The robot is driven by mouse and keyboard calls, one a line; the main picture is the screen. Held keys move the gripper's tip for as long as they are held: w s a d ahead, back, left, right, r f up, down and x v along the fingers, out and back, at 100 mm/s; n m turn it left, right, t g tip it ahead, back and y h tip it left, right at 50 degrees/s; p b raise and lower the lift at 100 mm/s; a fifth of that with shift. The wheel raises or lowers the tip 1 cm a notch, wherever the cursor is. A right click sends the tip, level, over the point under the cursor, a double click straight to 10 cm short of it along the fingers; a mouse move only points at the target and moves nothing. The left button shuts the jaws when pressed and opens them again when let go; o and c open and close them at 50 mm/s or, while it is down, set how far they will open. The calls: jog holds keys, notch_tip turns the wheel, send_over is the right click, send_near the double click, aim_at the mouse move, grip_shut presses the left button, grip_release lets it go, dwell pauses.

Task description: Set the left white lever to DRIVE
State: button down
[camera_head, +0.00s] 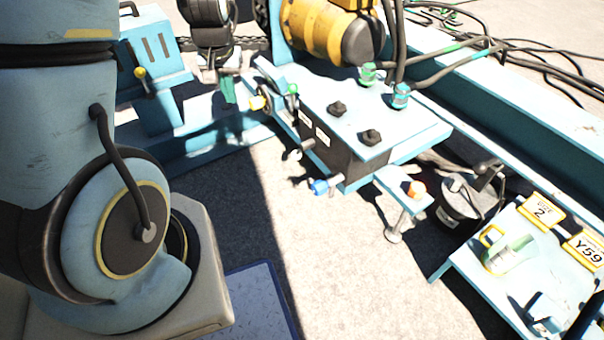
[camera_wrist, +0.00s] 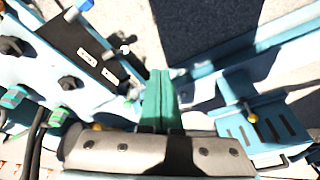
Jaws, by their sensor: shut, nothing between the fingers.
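The white tip also shows in the wrist view (camera_wrist: 124,49). My gripper (camera_head: 229,103) points down, left of the box and apart from the white lever. In the wrist view its green fingers (camera_wrist: 160,75) are together with nothing between them.
Two small white labels (camera_head: 322,137) are on the dark front panel. A slotted blue box (camera_head: 158,62) with a yellow-knobbed lever stands at the far left. Open floor lies before the control box.

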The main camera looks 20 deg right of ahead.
jog(key=w+d+f+m+t+b, duration=0.1)
jog(key=d+f+b, duration=0.3)
jog(key=f, duration=0.3)
jog(key=w+d+f+m+b, duration=0.15)
jog(key=d+f+b, duration=0.25)
jog(key=f, duration=0.4)
jog(key=d+f+m+t+b, duration=0.1)
jog(key=d+f+b, duration=0.4)
jog(key=f, duration=0.2)
jog(key=m+t+h+b, duration=0.2)
jog(key=m+b, duration=0.2)
jog(key=b, duration=0.4)
send_near(300, 151)
jog(key=s+d+f, duration=0.2)
jog(key=s+f, duration=0.2)
jog(key=w+f+b, duration=0.5)
jog(key=w+f, duration=0.2)
jog(key=w, duration=0.2)
jog(key=shift+d+f+b, duration=0.3)
jog(key=shift+d+f, duration=0.05)
jog(key=shift+f, duration=0.05)
jog(key=shift+r, duration=0.1)
